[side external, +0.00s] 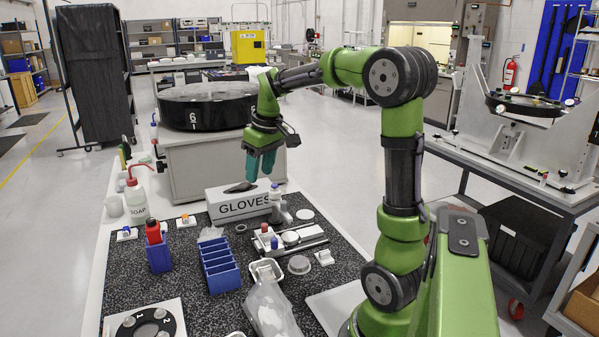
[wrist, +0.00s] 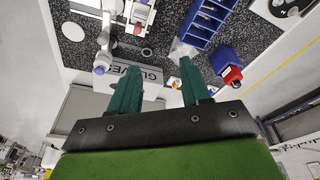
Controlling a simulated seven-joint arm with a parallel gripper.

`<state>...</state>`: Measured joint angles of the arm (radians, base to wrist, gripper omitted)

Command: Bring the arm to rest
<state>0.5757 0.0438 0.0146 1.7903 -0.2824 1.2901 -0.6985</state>
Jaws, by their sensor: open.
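My gripper (side external: 259,163) has teal fingers and hangs in the air above the far end of the bench, over the white GLOVES box (side external: 232,204). In the wrist view my gripper (wrist: 157,95) shows two fingers well apart, with nothing between them. The GLOVES box (wrist: 150,74) lies beyond and partly behind the fingers there. My green arm reaches up from the bench's right side and bends over to the left.
The speckled mat (side external: 130,275) holds a blue divided bin (side external: 220,268), a blue holder with a red-capped bottle (side external: 158,250), a metal tray (side external: 266,271) and a ring fixture (side external: 147,327). A SOAP bottle (side external: 136,200) stands at left. A large black disc (side external: 207,105) sits behind.

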